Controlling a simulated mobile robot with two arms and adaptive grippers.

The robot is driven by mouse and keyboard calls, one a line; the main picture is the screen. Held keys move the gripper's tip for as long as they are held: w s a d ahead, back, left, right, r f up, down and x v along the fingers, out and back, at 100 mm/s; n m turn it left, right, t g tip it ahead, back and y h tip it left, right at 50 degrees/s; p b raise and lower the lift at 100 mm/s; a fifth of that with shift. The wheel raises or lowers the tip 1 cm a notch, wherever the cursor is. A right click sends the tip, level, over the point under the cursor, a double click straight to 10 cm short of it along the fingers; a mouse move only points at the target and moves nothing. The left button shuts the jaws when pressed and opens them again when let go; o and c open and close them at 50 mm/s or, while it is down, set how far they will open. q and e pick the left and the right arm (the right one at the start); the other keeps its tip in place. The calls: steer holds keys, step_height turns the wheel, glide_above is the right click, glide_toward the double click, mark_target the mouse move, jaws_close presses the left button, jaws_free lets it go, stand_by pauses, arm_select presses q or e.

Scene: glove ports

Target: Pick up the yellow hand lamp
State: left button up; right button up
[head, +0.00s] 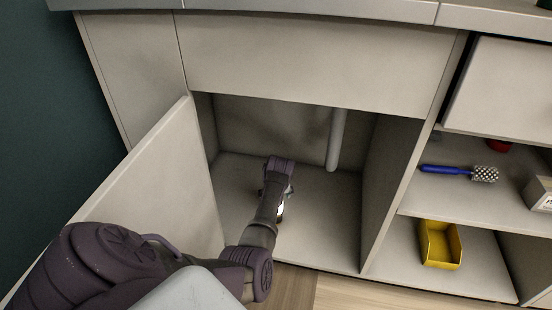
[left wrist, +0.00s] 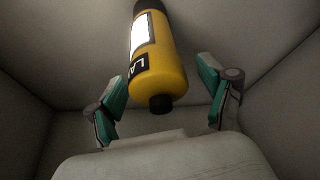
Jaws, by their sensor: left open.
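The yellow hand lamp (left wrist: 160,62) shows in the left wrist view as a yellow cylinder with black ends and a white label. It lies between the two teal-padded fingers of my left gripper (left wrist: 162,78), with a visible gap on each side. The gripper is open. In the head view my left arm reaches into the open cabinet (head: 320,235). There the lamp (head: 281,210) is mostly hidden behind my arm, with only a small part showing. My right gripper is not in view.
The open cabinet door (head: 165,180) stands left of my arm. A grey pipe (head: 336,140) runs down inside the cabinet. Shelves at the right hold a blue-handled brush (head: 460,172) and a yellow bin (head: 440,246). The cabinet floor right of my arm is clear.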

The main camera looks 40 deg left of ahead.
arm_select(q)
steer(key=shift+a, duration=0.1)
jaws_close()
stand_by(0.4)
